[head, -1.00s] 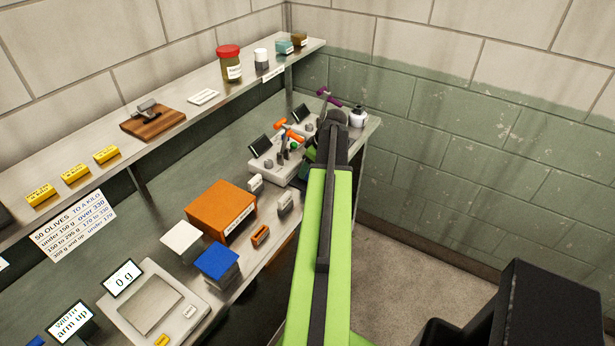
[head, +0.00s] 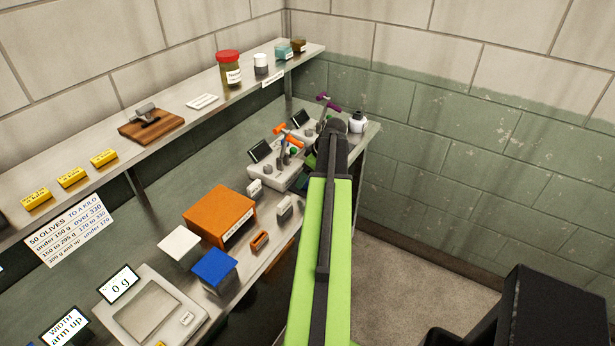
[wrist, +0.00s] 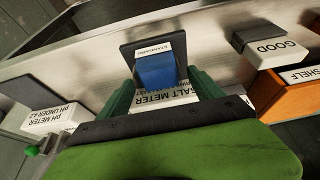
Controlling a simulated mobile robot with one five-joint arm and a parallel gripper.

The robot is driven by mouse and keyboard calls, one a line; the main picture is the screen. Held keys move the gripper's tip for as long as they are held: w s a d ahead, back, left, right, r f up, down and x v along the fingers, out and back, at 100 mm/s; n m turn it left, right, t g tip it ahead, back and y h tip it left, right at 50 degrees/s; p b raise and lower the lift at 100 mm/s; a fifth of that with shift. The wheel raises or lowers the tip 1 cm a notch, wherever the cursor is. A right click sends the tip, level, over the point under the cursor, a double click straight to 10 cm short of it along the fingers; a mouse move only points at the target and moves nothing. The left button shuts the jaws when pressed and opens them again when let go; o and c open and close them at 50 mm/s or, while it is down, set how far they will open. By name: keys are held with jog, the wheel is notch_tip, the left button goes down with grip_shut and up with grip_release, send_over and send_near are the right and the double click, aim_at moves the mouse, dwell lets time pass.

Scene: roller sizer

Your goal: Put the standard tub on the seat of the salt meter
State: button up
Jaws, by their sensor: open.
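The standard tub, a small blue tub with a white STANDARD label, shows in the wrist view (wrist: 157,73). It stands in front of a dark grey panel, just above the white SALT METER label (wrist: 165,95). My gripper (wrist: 163,82) is open, with one dark green finger on each side of the tub. I cannot tell whether the fingers touch it, and its base is hidden, so what it rests on is unclear. In the head view my gripper end (head: 334,132) is by the far end of the bench; the tub is hidden there.
Two devices with dark screens, one with an orange handle (head: 283,150) and one with a purple handle (head: 328,102), stand beside my arm. An orange box (head: 218,212), a blue-topped block (head: 214,266) and a scale reading 0 g (head: 150,305) are nearer. A white bottle (head: 358,122) stands beyond.

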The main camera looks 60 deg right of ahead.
jog(key=p+v, duration=1.1)
jog(key=v, duration=0.1)
jog(key=shift+r, duration=0.1)
